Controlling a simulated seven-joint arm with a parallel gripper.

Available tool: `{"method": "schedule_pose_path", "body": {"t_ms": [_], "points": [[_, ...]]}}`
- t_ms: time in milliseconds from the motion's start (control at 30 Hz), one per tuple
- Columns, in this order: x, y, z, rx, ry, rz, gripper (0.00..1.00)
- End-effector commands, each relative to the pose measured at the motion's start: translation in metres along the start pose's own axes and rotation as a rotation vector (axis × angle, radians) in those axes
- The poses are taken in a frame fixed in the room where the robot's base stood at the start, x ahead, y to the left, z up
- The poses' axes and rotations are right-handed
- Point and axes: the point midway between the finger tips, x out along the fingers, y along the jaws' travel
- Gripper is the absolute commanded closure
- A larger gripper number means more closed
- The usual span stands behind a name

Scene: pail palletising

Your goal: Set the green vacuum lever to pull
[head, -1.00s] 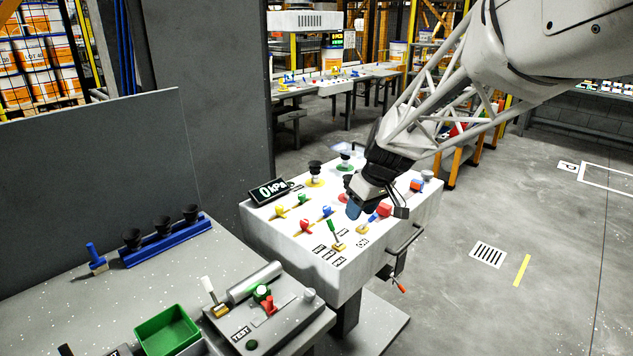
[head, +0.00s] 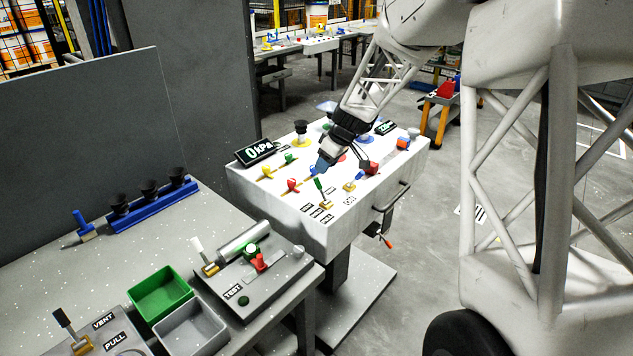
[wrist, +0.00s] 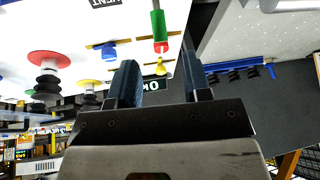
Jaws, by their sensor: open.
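The green-handled vacuum lever (head: 319,187) stands on a brass base at the front of the white console (head: 345,230). Its handle leans toward the upper left in the head view. Small labels (head: 318,213) beside its base are too small to read there. My gripper (head: 322,165) is over the console, just behind the green handle. In the wrist view the green handle (wrist: 158,24) is beyond the fingertips, roughly in line with the gap between them. My gripper (wrist: 158,58) is open with nothing between its blue fingers. A label reading VENT (wrist: 105,2) shows upside down at the top edge.
A red knob (wrist: 161,47) is close to the green handle in the wrist view. Blue and yellow knobs and suction cups (wrist: 48,75) are nearby. A grey bench (head: 60,275) with trays is at left.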

Motion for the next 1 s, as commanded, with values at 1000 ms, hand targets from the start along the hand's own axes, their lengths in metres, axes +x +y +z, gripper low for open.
{"method": "schedule_pose_path", "body": {"t_ms": [1000], "points": [[0.062,0.0,0.0,0.001,-0.001,-0.001,0.56]]}}
